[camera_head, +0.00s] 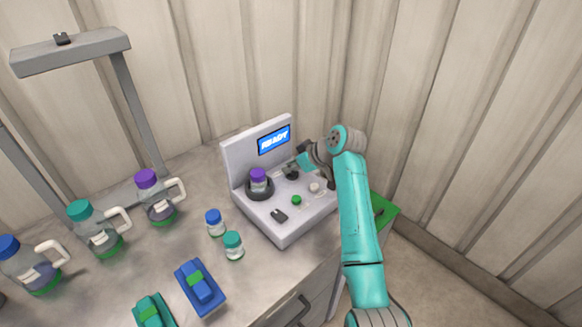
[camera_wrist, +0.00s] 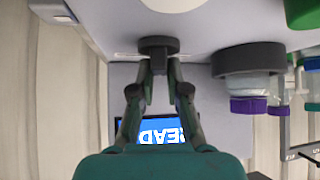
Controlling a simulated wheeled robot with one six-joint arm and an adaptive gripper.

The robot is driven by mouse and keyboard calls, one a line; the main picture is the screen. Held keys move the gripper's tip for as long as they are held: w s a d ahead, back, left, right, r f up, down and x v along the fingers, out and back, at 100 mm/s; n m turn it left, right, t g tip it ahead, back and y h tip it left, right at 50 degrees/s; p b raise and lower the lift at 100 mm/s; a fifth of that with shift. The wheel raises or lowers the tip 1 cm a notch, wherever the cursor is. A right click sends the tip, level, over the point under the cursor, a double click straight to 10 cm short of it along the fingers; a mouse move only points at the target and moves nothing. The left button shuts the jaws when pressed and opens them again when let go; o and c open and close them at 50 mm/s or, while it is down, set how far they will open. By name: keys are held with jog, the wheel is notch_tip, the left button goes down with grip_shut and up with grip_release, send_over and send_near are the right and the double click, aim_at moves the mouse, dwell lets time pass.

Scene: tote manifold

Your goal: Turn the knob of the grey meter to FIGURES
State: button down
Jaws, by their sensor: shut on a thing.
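The grey meter (camera_head: 240,182) stands at the back right of the bench, with a blue lit display (camera_head: 274,140) reading READY. Its dark round knob (camera_head: 291,175) is on the sloped top, right of a dark ring. My gripper (camera_head: 295,166) reaches it from the right and back. In the wrist view, which is upside down, my gripper (camera_wrist: 158,62) has both fingertips against the sides of the knob (camera_wrist: 158,44). The knob's pointer and its label text cannot be read; the fingers hide part of it. Part of the display (camera_wrist: 165,135) shows below the knob.
A purple-capped vial (camera_head: 258,177) sits in the dark ring (camera_head: 260,191) on the meter. Green (camera_head: 297,200) and white (camera_head: 315,188) round parts are near the knob. Vials with blue (camera_head: 213,216) and teal (camera_head: 233,240) caps stand left. Jugs stand farther left.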

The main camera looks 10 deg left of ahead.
jog(key=m+t+h, duration=0.1)
jog(key=m+t, duration=0.1)
jog(key=m, duration=0.1)
jog(key=shift+m+h, duration=0.3)
jog(key=shift+d+m+t+h, duration=0.1)
jog(key=shift+m+t+h, duration=0.55)
jog(key=shift+m, duration=0.5)
jog(key=shift+m+t+h, duration=0.45)
jog(key=shift+m+h, duration=0.3)
jog(key=shift+m, duration=0.4)
jog(key=c, duration=1.2)
grip_release()
jog(key=shift+o, duration=0.2)
jog(key=v, duration=1.2)
jog(key=shift+s, duration=0.1)
